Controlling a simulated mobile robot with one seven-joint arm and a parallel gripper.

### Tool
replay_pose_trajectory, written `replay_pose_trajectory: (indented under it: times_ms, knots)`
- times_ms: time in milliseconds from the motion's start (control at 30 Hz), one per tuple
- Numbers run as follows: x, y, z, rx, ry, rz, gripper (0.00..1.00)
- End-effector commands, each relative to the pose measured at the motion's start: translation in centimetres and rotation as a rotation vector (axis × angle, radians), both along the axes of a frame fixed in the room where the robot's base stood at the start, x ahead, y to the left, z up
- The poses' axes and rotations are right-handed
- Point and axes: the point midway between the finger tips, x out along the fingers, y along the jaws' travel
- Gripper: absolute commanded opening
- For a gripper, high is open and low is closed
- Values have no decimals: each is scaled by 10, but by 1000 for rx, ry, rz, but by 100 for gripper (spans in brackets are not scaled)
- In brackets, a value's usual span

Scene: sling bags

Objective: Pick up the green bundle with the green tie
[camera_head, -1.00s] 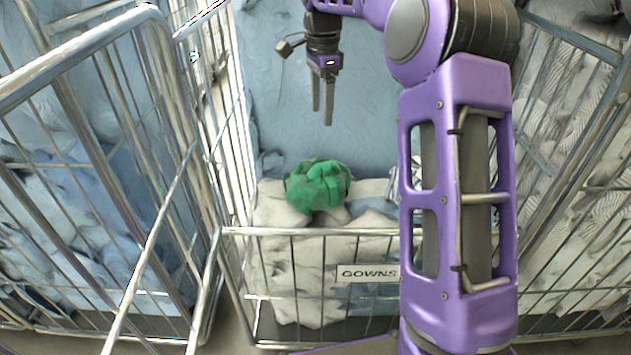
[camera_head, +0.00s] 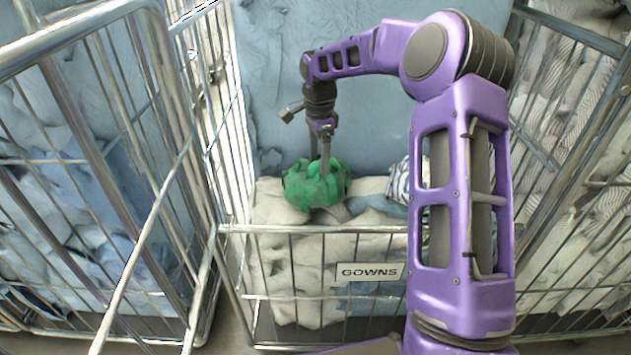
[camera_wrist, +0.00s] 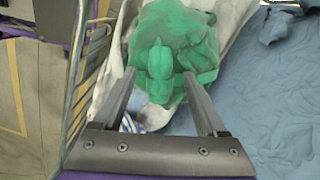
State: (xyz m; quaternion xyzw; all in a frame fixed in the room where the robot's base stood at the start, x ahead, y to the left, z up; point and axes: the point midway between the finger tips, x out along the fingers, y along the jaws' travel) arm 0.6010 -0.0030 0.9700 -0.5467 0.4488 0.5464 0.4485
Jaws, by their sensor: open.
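The green bundle (camera_head: 311,190) lies on the white linen in the wire cage cart with the GOWNS label. Its green tie (camera_wrist: 160,72) shows in the wrist view as a raised knot with a band to its right. My gripper (camera_head: 320,168) points down at the bundle, with one finger in front of it and the other partly hidden behind it. In the wrist view my gripper (camera_wrist: 158,82) is open, its two fingers at the left and right of the tie. I cannot tell whether the fingers touch the cloth.
The cart's front rail (camera_head: 300,229) and its GOWNS sign (camera_head: 369,272) stand nearer than the bundle. Another wire cart (camera_head: 95,190) with blue linen stands at the left. White and blue-striped linen (camera_head: 398,182) lies to the right of the bundle.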

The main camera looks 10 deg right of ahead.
Motion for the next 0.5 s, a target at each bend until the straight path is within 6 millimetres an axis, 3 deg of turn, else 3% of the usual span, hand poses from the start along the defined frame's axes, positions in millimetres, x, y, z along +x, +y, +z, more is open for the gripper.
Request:
replay_pose_trajectory:
  times_ms: [267,500]
  knots:
    - [0,0,-4,0,0,0,74]
    - [0,0,-4,0,0,0,35]
